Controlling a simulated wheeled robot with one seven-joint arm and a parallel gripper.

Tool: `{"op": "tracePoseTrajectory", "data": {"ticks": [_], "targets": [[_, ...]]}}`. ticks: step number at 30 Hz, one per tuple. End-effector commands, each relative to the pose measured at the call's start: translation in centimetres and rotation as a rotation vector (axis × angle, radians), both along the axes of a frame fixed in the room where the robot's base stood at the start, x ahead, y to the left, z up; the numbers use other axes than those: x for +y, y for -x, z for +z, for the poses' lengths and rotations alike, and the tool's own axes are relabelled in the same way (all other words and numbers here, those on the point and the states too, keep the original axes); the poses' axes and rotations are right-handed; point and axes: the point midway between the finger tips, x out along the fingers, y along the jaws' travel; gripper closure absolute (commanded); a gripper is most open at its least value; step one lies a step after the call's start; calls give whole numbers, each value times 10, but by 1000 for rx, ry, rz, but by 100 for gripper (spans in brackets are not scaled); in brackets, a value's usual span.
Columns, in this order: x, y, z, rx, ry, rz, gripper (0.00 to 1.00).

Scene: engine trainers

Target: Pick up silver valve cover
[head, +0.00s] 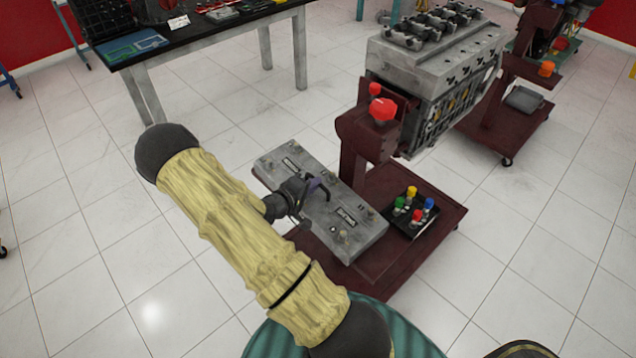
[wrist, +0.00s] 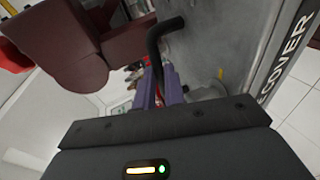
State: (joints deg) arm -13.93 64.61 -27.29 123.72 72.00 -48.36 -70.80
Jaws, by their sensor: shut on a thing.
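The silver valve cover (head: 350,219) is a long grey slab with dark label strips, at the dark red base of the engine stand in the head view. Whether it rests on the base or hangs just above it, I cannot tell. In the wrist view its grey face (wrist: 220,45) fills the upper right, with "COVER" lettering along its edge. My gripper (head: 314,190) is over the middle of the cover. In the wrist view its purple fingers (wrist: 160,85) are shut on a black bent handle (wrist: 155,42) at the cover. My forearm hides part of the near side.
The dark red stand base (head: 420,262) carries a black tray with several coloured-cap bottles (head: 413,207). A grey engine block (head: 435,65) on the stand, with a red knob (head: 383,109), rises behind. A workbench (head: 205,37) stands back left. Tiled floor is clear at left.

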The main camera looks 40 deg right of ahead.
Motion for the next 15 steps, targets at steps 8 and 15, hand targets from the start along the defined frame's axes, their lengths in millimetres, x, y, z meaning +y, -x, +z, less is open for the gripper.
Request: {"op": "tracePoseTrajectory", "data": {"ticks": [8,15], "targets": [[58,10,1,-3,3,5,100],[111,22,1,-3,3,2,100]]}}
